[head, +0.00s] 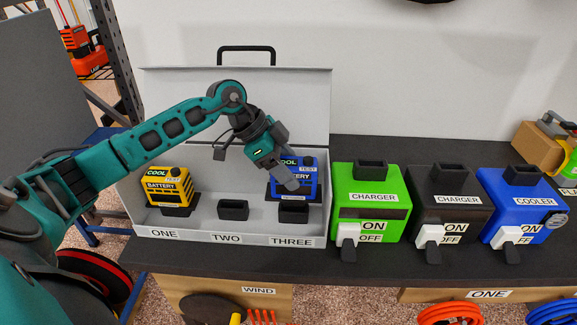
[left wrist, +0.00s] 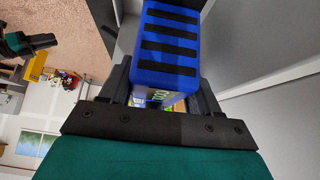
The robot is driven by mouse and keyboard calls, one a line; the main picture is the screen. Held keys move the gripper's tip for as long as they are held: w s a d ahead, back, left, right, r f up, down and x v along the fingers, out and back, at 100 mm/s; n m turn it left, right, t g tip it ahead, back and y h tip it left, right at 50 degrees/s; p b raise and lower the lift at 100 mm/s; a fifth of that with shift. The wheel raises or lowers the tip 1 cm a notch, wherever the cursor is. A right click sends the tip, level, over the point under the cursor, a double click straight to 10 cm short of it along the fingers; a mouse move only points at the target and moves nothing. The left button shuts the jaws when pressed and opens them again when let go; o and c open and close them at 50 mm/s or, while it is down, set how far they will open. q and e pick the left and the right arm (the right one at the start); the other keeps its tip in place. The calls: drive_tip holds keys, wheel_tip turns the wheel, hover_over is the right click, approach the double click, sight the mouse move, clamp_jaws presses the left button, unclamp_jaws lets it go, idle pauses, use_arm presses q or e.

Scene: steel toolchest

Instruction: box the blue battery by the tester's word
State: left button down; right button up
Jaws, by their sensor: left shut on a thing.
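The blue battery (head: 308,182) is at compartment THREE of the open grey case (head: 186,232), over the black holder (head: 293,213). I cannot tell whether it is seated in the holder or just above it. My left gripper (head: 289,178) is shut on it from above. In the left wrist view the blue battery (left wrist: 167,50) shows its black-striped side between the fingers (left wrist: 158,100). The fingers hide part of its front, and no tester reading is legible. A teal and black part at the left wrist view's left edge may be my right gripper (left wrist: 35,43); its jaws are unclear.
A yellow battery (head: 167,187) stands in compartment ONE. Compartment TWO has an empty black holder (head: 233,210). To the right stand a green charger (head: 371,190), a black charger (head: 453,185) and a blue cooler (head: 526,183), each with an ON/OFF switch. The case lid stands upright behind.

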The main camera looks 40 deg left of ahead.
use_arm(q)
drive_tip(key=shift+f+b, duration=0.65)
drive_tip(key=shift+f, duration=1.45)
drive_tip(key=c, duration=0.5)
unclamp_jaws()
drive_tip(key=o, duration=0.3)
drive_tip(key=shift+o, duration=0.2)
drive_tip(key=shift+f, duration=0.15)
drive_tip(key=v, duration=1.3)
